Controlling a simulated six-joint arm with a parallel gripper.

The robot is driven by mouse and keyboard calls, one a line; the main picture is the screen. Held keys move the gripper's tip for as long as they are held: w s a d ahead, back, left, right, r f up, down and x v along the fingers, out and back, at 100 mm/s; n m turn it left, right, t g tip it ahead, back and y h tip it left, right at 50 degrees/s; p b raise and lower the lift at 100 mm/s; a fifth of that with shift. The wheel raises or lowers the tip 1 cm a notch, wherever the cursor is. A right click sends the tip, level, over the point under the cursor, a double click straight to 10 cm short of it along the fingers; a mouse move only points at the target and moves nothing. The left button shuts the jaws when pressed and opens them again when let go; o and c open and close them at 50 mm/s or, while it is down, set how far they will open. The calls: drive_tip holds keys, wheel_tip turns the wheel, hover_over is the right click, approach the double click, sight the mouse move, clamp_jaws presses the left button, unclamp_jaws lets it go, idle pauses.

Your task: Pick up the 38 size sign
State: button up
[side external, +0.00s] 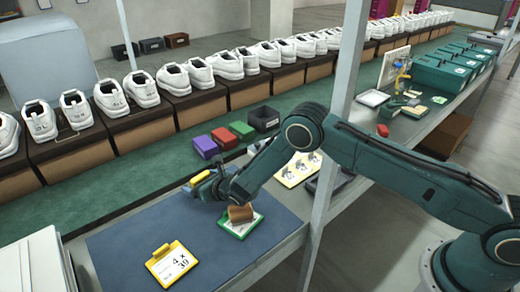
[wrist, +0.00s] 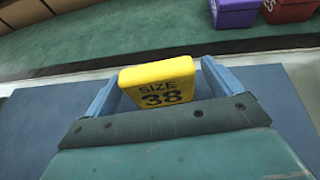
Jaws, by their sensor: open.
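The yellow size 38 sign (wrist: 157,82) shows in the wrist view with "SIZE 38" in dark print. In the side view a small yellow piece of it (side external: 200,178) shows beside my gripper, on the blue mat (side external: 130,248). My gripper (wrist: 155,88) is open, with one blue finger on each side of the sign. The left finger is very close to the sign's edge, and a narrow gap shows at the right. I cannot tell whether either finger touches it. My gripper hides most of the sign in the side view (side external: 208,186).
A yellow card marked "4 x 39" (side external: 172,263) lies at the mat's front. A green-edged tray with a brown block (side external: 240,214) is right of my gripper. Purple (side external: 206,147), red (side external: 224,138) and black bins (side external: 264,118) stand behind. White shoes on boxes line the conveyor.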

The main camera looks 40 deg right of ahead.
sight(200, 176)
drive_tip(key=c, duration=1.1)
drive_tip(key=shift+r, duration=0.2)
drive_tip(key=shift+r, duration=4.85)
